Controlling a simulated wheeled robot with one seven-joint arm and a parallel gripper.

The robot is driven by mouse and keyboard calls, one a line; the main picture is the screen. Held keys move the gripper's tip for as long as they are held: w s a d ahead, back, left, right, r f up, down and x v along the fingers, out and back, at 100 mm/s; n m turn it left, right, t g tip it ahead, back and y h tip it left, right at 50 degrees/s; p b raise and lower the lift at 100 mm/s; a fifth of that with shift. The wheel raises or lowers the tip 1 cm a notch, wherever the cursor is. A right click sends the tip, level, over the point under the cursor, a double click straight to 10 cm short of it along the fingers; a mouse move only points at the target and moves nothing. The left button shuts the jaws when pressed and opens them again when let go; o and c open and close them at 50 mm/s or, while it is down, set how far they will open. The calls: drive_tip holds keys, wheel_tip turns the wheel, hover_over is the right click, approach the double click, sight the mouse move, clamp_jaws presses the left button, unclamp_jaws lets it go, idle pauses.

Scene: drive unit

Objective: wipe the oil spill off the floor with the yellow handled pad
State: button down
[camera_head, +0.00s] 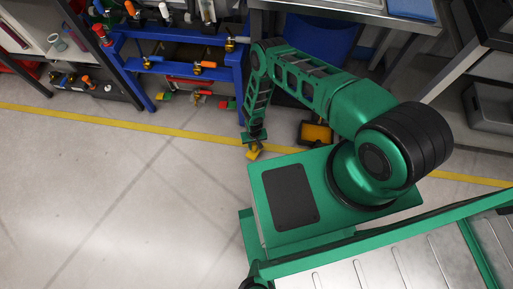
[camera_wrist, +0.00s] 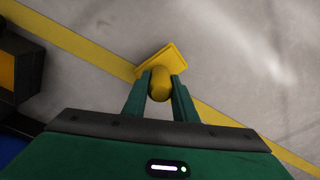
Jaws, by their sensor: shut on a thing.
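The yellow handled pad (camera_wrist: 172,57) is in the wrist view, with its round yellow handle (camera_wrist: 160,88) between my fingers. My gripper (camera_wrist: 160,82) is shut on that handle. In the head view the pad (camera_head: 254,154) is at the end of my gripper (camera_head: 254,142), low by the yellow floor line. I cannot tell whether the pad touches the floor. I cannot clearly make out an oil spill; pale glossy patches show on the grey floor (camera_wrist: 250,55), and they may be only reflected light.
A blue rack (camera_head: 190,66) with hanging tools stands at the back left. A black and yellow box (camera_head: 317,132) is on the floor right of the pad. A workbench (camera_head: 345,14) and blue bin (camera_head: 310,42) are behind. The floor at left (camera_head: 110,190) is clear.

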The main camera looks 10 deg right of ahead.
sight(254, 144)
drive_tip(key=shift+r, duration=2.1)
